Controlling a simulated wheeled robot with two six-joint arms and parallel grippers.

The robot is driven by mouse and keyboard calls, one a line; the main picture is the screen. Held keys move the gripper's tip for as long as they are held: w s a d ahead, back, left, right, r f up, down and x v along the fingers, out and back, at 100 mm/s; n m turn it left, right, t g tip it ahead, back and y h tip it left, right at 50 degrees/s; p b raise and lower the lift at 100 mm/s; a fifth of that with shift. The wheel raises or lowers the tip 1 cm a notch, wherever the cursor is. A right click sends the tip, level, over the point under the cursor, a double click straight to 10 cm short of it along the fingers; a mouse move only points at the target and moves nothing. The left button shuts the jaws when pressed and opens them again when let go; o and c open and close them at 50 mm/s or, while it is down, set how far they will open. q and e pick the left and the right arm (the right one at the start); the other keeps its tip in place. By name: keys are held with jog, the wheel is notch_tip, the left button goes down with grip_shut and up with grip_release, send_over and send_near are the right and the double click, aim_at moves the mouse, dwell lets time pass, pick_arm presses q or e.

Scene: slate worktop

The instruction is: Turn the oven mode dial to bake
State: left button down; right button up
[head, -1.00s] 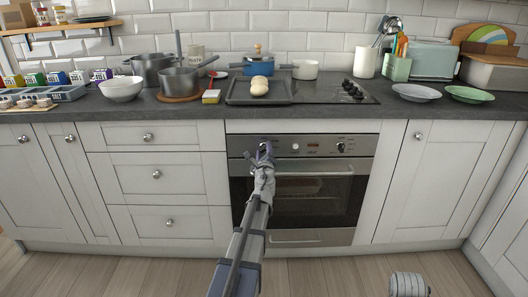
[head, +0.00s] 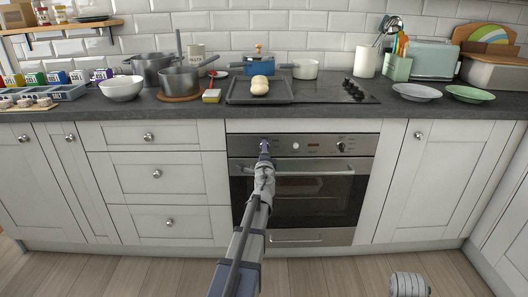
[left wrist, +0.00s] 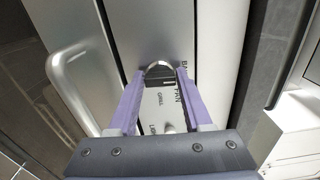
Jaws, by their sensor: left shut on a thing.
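The oven (head: 310,205) is built in under the worktop, with its control panel above the door. The mode dial (left wrist: 160,70) is a dark knob with a bright rim, seen in the left wrist view between the two purple fingers of my left gripper (left wrist: 160,78). The fingers are shut on it. Printed words ring the dial; "FAN" and "GRILL" read most clearly, while the bake label is partly cut off and the pointer is unclear. In the head view my left gripper (head: 264,148) covers this dial at the panel's left.
A second dial (head: 341,146) and a pale round knob (head: 295,146) are to the right on the panel. The oven door handle (head: 312,171) runs just below my gripper. A black tray (head: 240,97) rests on the hob above.

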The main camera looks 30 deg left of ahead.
pick_arm(q)
jog(key=shift+n, duration=0.4)
jog(key=shift+c, duration=1.8)
grip_release()
jog(key=shift+s, duration=0.1)
jog(key=v, duration=0.7)
jog(key=shift+s+d, duration=0.25)
jog(key=shift+s, duration=0.05)
